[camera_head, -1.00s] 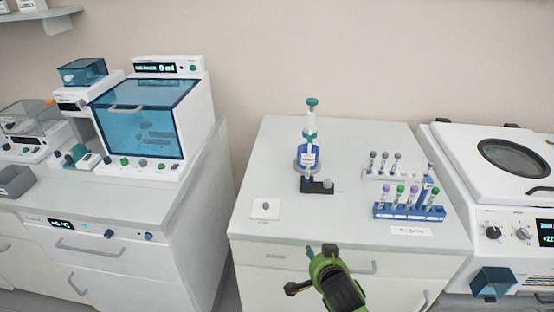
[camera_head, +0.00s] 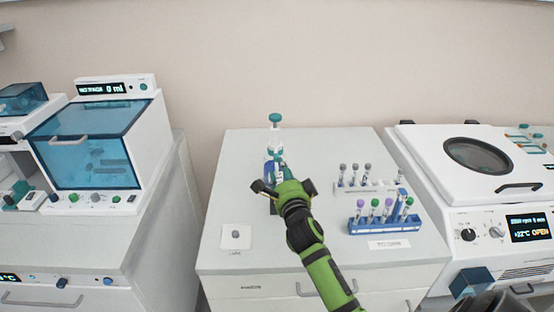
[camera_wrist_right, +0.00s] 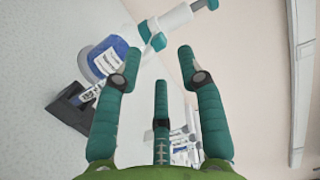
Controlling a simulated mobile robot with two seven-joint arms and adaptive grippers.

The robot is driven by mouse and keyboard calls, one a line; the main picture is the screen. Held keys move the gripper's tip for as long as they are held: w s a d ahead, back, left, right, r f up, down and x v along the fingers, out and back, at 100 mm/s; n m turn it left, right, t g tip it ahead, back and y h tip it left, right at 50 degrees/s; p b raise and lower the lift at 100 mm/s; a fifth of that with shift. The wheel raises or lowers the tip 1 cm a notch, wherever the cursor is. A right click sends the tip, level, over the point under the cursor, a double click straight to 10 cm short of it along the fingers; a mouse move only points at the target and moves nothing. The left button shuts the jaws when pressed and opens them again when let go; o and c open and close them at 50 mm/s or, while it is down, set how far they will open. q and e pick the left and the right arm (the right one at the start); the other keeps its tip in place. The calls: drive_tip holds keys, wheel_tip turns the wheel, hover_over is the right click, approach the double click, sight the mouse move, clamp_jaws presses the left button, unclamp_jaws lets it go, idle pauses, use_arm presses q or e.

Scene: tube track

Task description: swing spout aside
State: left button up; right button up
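The dispenser bottle (camera_head: 274,137) has blue liquid, a white neck and a teal top. My right gripper (camera_head: 279,172) is in front of the bottle. In the wrist view its teal fingers (camera_wrist_right: 160,70) are spread with nothing between them, and the spout is close to the left fingertip; contact cannot be told. My left gripper is out of view.
A blue tube rack (camera_head: 372,226) and a white rack (camera_head: 372,187) stand right of the gripper. A small white pad (camera_head: 236,243) lies at the front left. A dark block (camera_wrist_right: 72,112) sits at the bottle's foot. A centrifuge (camera_head: 437,178) stands farther right.

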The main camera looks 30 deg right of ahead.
sight(276, 160)
drive_tip(key=p+x, duration=0.1)
drive_tip(key=x, duration=0.4)
drive_tip(key=shift+w, duration=0.1)
clamp_jaws()
